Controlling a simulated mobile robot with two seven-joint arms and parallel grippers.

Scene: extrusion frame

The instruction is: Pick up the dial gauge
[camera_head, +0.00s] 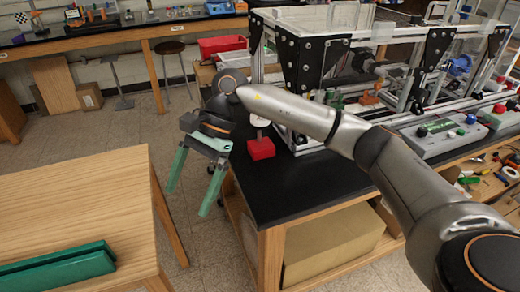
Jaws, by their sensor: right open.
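What looks like the dial gauge, a small round white face (259,121) above a red block-shaped base (261,148), stands near the left edge of the black bench top (310,183). My arm passes close above it in the picture and may hide part of it. My right gripper (189,200) points downward with its two green fingers apart and nothing between them. It is to the left of the gauge, apart from it, off the bench's left edge. My left gripper is not in view.
An aluminium extrusion frame (302,62) with black brackets stands behind the gauge. A control box (440,134) is on the bench at right. A wooden table (85,200) with a long green object (60,268) is at left. Floor shows between table and bench.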

